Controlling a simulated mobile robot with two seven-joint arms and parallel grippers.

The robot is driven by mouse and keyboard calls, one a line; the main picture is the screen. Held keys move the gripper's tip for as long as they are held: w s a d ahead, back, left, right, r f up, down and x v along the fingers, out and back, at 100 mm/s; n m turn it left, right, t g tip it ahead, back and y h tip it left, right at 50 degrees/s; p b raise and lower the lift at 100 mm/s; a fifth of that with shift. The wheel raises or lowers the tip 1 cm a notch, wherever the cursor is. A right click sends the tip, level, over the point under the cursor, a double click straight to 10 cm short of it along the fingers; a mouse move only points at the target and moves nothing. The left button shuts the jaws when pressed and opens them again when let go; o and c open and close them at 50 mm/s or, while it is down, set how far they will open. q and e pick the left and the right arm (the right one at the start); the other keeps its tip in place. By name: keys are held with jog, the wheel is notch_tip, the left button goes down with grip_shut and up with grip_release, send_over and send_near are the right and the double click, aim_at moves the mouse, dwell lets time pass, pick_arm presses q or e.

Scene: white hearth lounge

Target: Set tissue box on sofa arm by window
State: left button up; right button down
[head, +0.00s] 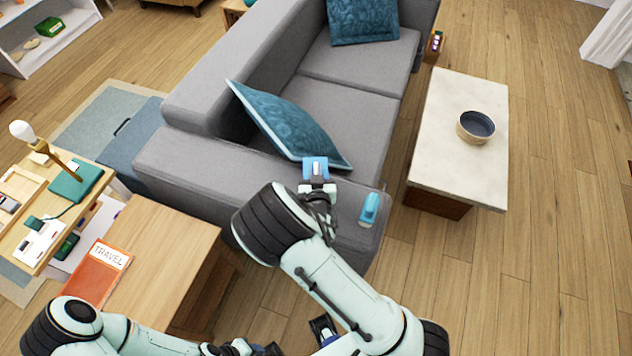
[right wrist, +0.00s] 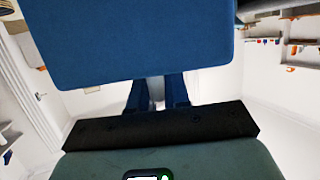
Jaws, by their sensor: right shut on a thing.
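The tissue box (head: 316,165) is a small blue box with a white patch on top. My right gripper (head: 318,187) is shut on it, and it shows over the near sofa arm (head: 190,168) in the head view. I cannot tell whether the box touches the arm. In the right wrist view the box's blue side (right wrist: 130,40) fills the upper middle, with the gripper fingers (right wrist: 158,95) below it. My left gripper (head: 270,348) is partly cut off at the bottom of the head view, and its jaws are unclear. No window is clearly visible.
A small teal object (head: 369,208) sits on the right end of the near sofa arm. A teal pillow (head: 290,125) leans just behind the box. A low table (head: 450,130) with a bowl (head: 475,127) stands right; a wooden table (head: 165,250) with a travel book (head: 98,270) is left.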

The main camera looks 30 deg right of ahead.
pick_arm(q)
jog(key=shift+s+f, duration=0.1)
jog(key=shift+f, duration=0.15)
pick_arm(e)
jog(key=shift+f, duration=2.1)
jog(key=shift+f+b, duration=0.2)
jog(key=shift+b, duration=0.2)
pick_arm(q)
jog(key=shift+s+f, duration=0.1)
jog(key=shift+f, duration=0.1)
pick_arm(e)
jog(key=c, duration=1.1)
grip_release()
jog(key=shift+r, duration=0.2)
pick_arm(q)
jog(key=r+p, duration=0.1)
jog(key=w+r+p, duration=0.1)
jog(key=r, duration=0.1)
jog(key=w+r+p, duration=0.1)
jog(key=shift+w+r+p, duration=0.15)
jog(key=shift+r+p, duration=0.05)
jog(key=shift+p, duration=0.15)
pick_arm(e)
jog(key=v, duration=1.2)
